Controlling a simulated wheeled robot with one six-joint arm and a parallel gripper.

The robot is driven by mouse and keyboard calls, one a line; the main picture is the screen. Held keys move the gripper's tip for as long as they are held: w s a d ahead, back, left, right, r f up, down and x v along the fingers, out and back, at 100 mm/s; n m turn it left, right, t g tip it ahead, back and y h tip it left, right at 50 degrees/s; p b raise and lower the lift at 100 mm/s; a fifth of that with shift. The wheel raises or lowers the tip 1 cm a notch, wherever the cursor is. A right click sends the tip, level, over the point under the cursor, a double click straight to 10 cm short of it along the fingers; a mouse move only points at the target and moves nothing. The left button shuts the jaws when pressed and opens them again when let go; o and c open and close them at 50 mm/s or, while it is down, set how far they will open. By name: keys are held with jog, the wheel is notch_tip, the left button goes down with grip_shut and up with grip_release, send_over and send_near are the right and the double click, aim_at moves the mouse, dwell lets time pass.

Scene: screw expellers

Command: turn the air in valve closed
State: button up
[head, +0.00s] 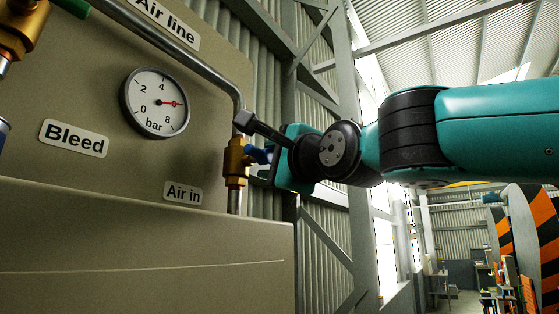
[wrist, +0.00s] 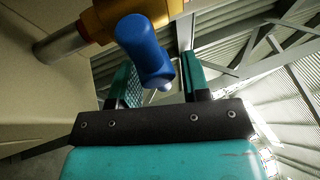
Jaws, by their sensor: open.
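The air in valve has a brass body (head: 236,160) on a vertical pipe, beside the "Air in" label (head: 183,192). Its blue handle (head: 258,154) sticks out to the right of the body, toward my gripper (head: 270,160). In the wrist view the blue handle (wrist: 145,48) stands between the two teal fingers of my open gripper (wrist: 156,64), with a gap to the right finger. The left finger is partly behind the handle, so I cannot tell whether they touch. The brass body (wrist: 112,18) lies beyond the handle.
A pressure gauge (head: 155,103) has its red needle pointing right, between 4 and 8. A grey pipe (head: 190,68) runs down to the valve. The "Bleed" label (head: 74,138) and another brass fitting (head: 22,28) are at the left. The panel (head: 100,195) is close behind the valve.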

jog(key=b+v, duration=1.7)
jog(key=b, duration=0.1)
jog(key=shift+s, duration=0.2)
jog(key=shift+f, duration=0.15)
